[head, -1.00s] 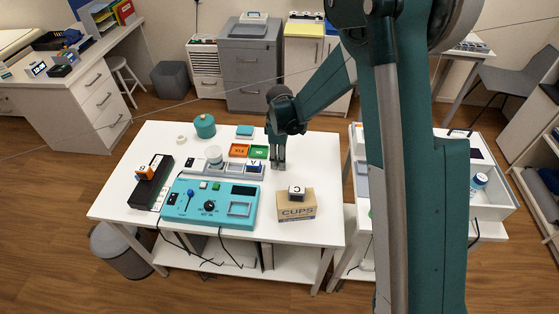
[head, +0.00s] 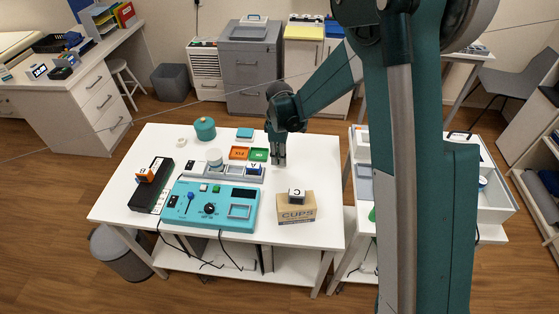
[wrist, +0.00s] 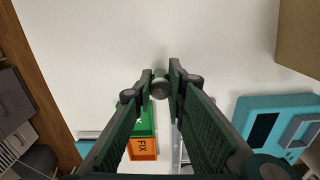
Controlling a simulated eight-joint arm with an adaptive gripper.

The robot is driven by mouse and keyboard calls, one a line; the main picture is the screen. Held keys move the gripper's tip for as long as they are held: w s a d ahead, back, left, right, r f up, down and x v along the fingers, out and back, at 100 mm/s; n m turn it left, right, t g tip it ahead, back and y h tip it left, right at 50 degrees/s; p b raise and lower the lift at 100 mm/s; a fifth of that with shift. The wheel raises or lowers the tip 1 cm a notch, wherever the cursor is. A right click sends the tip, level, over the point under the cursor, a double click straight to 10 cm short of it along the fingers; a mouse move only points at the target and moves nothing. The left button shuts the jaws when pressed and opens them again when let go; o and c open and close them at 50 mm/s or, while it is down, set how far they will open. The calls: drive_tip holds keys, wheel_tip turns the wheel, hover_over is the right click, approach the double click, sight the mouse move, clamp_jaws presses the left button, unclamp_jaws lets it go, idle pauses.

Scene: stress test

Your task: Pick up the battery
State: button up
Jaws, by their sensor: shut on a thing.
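The battery (wrist: 161,88) shows in the wrist view as a small round piece, grey-silver at its end with green behind it. It sits between the fingertips. My gripper (wrist: 161,82) is shut on it, one finger on each side. In the head view my gripper (head: 278,160) points down over the back right part of the white table (head: 315,165), just right of the green tray. The battery is too small to make out in the head view, and its height over the table cannot be told.
The green tray (head: 258,154) and orange tray (head: 239,153) lie left of my gripper. A grey rack (head: 225,170) holds a white cup and a lettered cube. A teal control panel (head: 180,212) and a CUPS box (head: 297,213) with a cube stand in front. The back right tabletop is clear.

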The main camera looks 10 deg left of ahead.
wheel_tip(320, 180, up, 8)
drive_tip(key=shift+f+p, duration=0.15)
drive_tip(key=shift+p, duration=0.3)
drive_tip(key=shift+d, duration=0.1)
idle(0.4)
